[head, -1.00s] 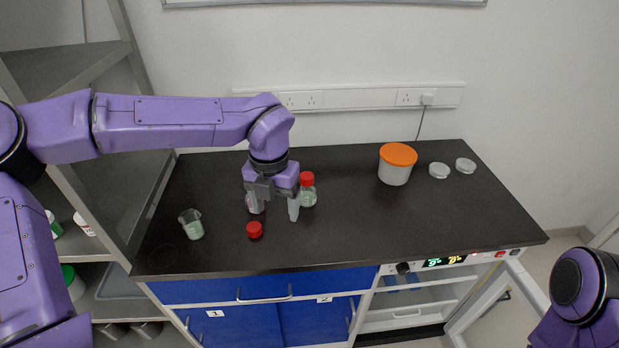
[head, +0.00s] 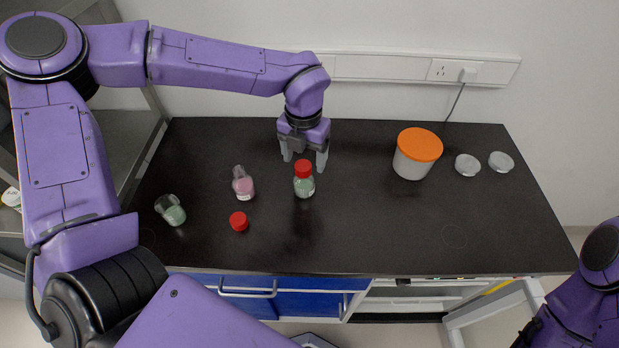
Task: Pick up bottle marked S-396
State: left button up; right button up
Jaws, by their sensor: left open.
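A bottle (head: 304,183) with a red cap and pale green contents stands upright on the black counter. Its label is too small to read. An uncapped bottle (head: 243,186) with pink contents stands to its left. A red cap (head: 239,221) lies on the counter in front of the pink bottle. My left gripper (head: 304,162) points down just behind the red-capped bottle, open and empty, its fingers spread to either side. I cannot tell whether it touches the cap. My right gripper is out of view; only part of my right arm shows at the lower right.
A beaker with green contents (head: 171,211) stands at the left of the counter (head: 420,225). A white tub with an orange lid (head: 418,150) and two clear dishes (head: 468,165) (head: 501,161) stand at the right. The front middle and right of the counter are clear.

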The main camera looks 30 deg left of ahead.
aim_at(303, 165)
pick_arm(q)
jog(key=f, duration=0.1)
jog(key=a+f+p, duration=0.1)
jog(key=shift+f, duration=0.3)
jog(key=f, duration=0.1)
jog(key=w+f+p, duration=0.1)
jog(key=f, duration=0.1)
jog(key=shift+w+f, duration=0.15)
jog(key=shift+d+f, duration=0.1)
jog(key=shift+f, duration=0.05)
jog(key=shift+s, duration=0.3)
jog(key=shift+c, duration=0.3)
jog(key=c, duration=1.1)
jog(key=shift+c, duration=0.5)
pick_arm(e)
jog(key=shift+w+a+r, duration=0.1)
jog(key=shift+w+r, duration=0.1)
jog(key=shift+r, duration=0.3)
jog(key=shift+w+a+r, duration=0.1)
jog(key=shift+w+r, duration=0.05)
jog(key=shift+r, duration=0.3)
pick_arm(q)
jog(key=shift+r, duration=0.2)
